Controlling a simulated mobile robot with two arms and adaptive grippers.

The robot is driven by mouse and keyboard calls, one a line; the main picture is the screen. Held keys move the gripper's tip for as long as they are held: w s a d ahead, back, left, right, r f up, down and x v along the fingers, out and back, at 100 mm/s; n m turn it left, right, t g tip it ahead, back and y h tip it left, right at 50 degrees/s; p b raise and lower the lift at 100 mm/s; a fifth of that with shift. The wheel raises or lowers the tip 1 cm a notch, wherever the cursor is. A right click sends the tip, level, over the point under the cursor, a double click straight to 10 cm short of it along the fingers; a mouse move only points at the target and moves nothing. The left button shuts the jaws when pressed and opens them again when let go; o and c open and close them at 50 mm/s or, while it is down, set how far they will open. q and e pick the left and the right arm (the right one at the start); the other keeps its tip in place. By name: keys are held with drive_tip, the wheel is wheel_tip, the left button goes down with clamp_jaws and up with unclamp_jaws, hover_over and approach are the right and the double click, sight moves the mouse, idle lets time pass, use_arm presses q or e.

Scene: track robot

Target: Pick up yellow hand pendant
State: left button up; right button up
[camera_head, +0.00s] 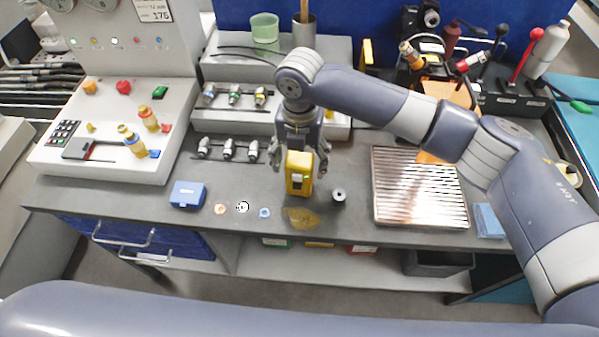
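The yellow hand pendant (299,174), a small upright box with a grey panel and a green spot on its front, is at the middle of the dark worktop. My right gripper (299,166) points down over it, with one finger on each side. The fingers look spread, with narrow gaps between them and the pendant. The gripper's palm hides the top of the pendant. I cannot tell whether the pendant's base touches the worktop. My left gripper is not in view.
A dark knob (338,197) stands just right of the pendant, and a yellowish patch (300,218) lies in front. A blue box (188,194) and small rings lie left. A ribbed metal tray (419,188) is at right. A control console (118,120) stands at left.

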drive_tip(key=c, duration=1.3)
drive_tip(key=shift+r, duration=0.45)
wheel_tip(320, 180, up, 2)
drive_tip(key=shift+w+r+b, duration=0.1)
drive_tip(key=shift+r+b, duration=0.1)
drive_tip(key=shift+b, duration=0.65)
drive_tip(key=s+d+r+b, duration=0.1)
drive_tip(key=s+b, duration=0.2)
drive_tip(key=s, duration=1.3)
drive_tip(key=shift+d+r, duration=0.15)
drive_tip(key=shift+r, duration=0.25)
drive_tip(key=shift+w+a+f+b, duration=0.2)
drive_tip(key=shift+w+f, duration=0.6)
drive_tip(key=shift+w, duration=1.85)
drive_tip(key=shift+w+a+f+b, duration=0.2)
drive_tip(key=shift+w+f, duration=0.65)
drive_tip(key=shift+w, duration=1.8)
drive_tip(key=shift+w+a+f+b, duration=0.2)
drive_tip(key=shift+w+f, duration=0.6)
drive_tip(key=shift+w, duration=1.85)
